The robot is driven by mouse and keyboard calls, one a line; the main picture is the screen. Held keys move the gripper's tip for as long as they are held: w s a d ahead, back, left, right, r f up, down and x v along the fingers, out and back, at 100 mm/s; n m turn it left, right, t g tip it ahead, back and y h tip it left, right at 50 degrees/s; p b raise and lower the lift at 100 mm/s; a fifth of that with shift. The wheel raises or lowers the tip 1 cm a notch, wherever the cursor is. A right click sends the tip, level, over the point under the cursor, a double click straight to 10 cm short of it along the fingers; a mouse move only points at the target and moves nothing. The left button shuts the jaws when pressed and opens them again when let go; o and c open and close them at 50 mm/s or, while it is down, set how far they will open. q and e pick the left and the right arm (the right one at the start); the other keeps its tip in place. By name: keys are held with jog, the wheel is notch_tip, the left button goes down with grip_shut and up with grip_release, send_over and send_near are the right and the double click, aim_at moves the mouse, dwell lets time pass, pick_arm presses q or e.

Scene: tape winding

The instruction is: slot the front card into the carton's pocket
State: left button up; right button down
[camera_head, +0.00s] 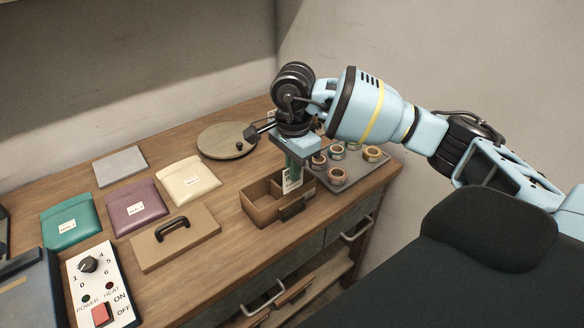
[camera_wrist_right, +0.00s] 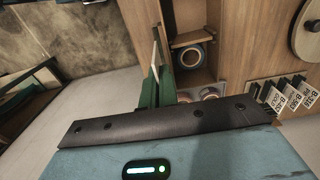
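The brown carton (camera_head: 262,212) stands open near the front edge of the bench, with a divider inside and a dark pocket (camera_head: 293,209) on its front wall. My right gripper (camera_head: 293,168) points down over the carton's front right part, its green fingers shut on a white printed card (camera_head: 291,183). The card hangs upright just above the pocket; I cannot tell whether its lower edge touches it. In the right wrist view, the card (camera_wrist_right: 155,50) shows thin and edge-on between the green fingers (camera_wrist_right: 158,88). A tape roll (camera_wrist_right: 190,57) lies in a carton compartment. My left gripper is out of view.
A grey tray (camera_head: 352,180) with several tape rolls is right of the carton. A round turntable (camera_head: 227,141) stands behind. A brown panel with a black handle (camera_head: 174,230), several pouches and a control box (camera_head: 103,284) lie left. More cards (camera_wrist_right: 285,95) show in the right wrist view.

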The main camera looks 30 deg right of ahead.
aim_at(293, 185)
jog(key=shift+f+b, duration=0.3)
jog(key=shift+f, duration=0.65)
jog(key=shift+f+b, duration=0.55)
jog(key=shift+f, duration=0.85)
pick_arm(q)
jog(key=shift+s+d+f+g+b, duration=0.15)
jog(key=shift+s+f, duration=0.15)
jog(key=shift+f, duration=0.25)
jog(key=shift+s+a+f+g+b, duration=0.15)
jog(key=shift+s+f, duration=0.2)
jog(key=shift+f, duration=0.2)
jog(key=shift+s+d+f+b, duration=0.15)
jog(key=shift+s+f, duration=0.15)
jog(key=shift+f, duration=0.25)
pick_arm(e)
jog(key=shift+f, duration=1.15)
jog(key=c, duration=1.6)
grip_release()
jog(key=shift+r, duration=0.1)
